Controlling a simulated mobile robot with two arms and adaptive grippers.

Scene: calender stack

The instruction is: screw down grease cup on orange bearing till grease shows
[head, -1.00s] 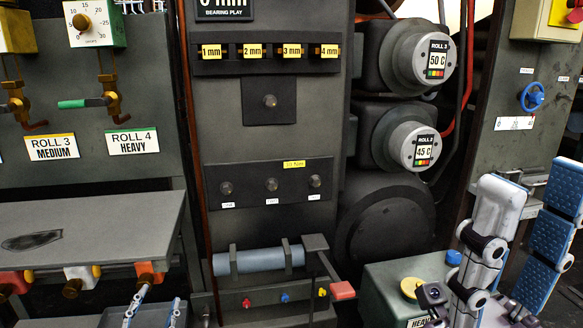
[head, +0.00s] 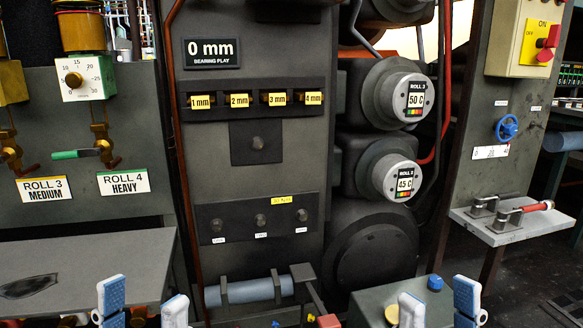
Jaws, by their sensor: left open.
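Part of the orange bearing block (head: 138,311) shows at the bottom edge of the head view, under the front of the grey shelf. Its grease cup is mostly cut off by the frame, and I cannot make out any grease. My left gripper (head: 143,304) is open, with its blue-padded fingers apart. The orange block shows between them in the picture; I cannot tell whether they touch it. My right gripper (head: 439,305) is open and empty in front of the grey box at the bottom right.
The grey shelf (head: 110,262) has a dark patch on it. A blue-grey roller (head: 250,290) and red-ended lever (head: 328,321) stand in the middle. The grey box (head: 375,295) carries a yellow knob (head: 391,314) and blue knob (head: 435,283). A clamp ledge (head: 510,226) juts out right.

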